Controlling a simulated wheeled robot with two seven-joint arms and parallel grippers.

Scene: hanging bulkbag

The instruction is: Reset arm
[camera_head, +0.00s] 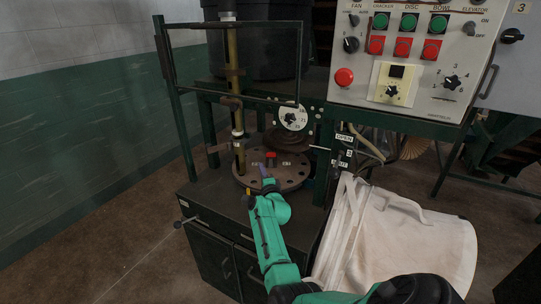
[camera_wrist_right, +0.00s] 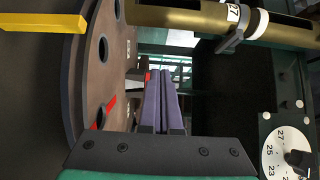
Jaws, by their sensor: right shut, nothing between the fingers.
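My right arm reaches up from the bottom of the head view. Its gripper (camera_head: 261,171) is at the near side of a round brown plate with holes (camera_head: 292,177), on top of a dark cabinet. In the right wrist view the purple fingers (camera_wrist_right: 165,88) lie together, shut with nothing between them. The plate (camera_wrist_right: 92,70) is close on their left there, with small red parts on it. I cannot tell whether the fingertips touch anything. My left gripper is not in view.
A control panel (camera_head: 408,60) is at upper right. A dark frame with a brass-coloured tube (camera_head: 234,100) rises behind the plate. A dial (camera_head: 293,117) sits behind it. Open floor lies left.

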